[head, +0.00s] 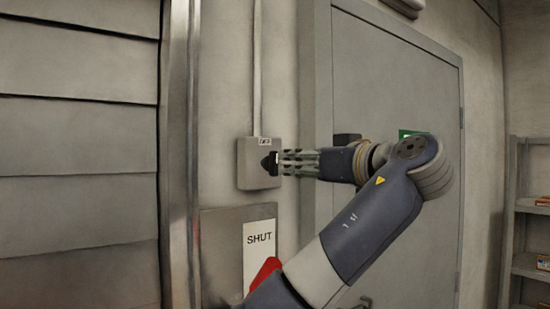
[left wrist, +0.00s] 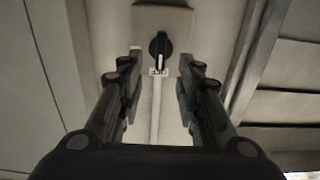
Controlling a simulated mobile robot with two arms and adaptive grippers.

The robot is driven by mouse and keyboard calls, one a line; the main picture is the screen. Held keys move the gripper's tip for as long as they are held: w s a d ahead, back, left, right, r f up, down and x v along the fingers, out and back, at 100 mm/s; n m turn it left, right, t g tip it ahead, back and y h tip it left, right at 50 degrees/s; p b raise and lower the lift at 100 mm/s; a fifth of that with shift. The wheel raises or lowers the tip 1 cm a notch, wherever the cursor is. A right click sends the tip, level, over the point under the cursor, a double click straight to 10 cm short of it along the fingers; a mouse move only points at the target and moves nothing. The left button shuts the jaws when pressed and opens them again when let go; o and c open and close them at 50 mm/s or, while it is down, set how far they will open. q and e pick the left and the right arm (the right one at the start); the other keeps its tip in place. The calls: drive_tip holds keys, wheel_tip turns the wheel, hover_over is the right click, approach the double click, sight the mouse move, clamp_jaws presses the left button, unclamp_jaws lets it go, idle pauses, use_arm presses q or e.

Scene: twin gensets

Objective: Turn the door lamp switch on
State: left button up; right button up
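The switch is a grey wall box (head: 252,165) with a black rotary knob (head: 270,162) on its front and a small label above it, too small to read. In the left wrist view, which is upside down, the knob (left wrist: 160,47) shows a pale pointer mark lined up with the label and conduit. My left gripper (head: 284,162) is level with the knob, its fingertips close in front of it. In the left wrist view the fingers (left wrist: 160,62) are apart, one on each side of the knob, with a gap on both sides. My right gripper is out of view.
A conduit (head: 257,70) runs up from the box. A grey door (head: 400,80) stands to the right, behind my arm. Below the box are a metal panel with a SHUT sign (head: 258,252) and a red part (head: 264,272). Shelves (head: 528,225) stand far right.

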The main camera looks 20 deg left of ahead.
sight(276, 160)
use_arm(q)
drive_tip(key=p+x, duration=0.3)
drive_tip(key=x, duration=0.4)
drive_tip(key=shift+w+a+r+p, duration=0.1)
drive_tip(key=shift+a+r+p, duration=0.05)
drive_tip(key=shift+a+p, duration=0.25)
drive_tip(key=shift+w+a, duration=0.3)
drive_tip(key=shift+w, duration=0.1)
clamp_jaws()
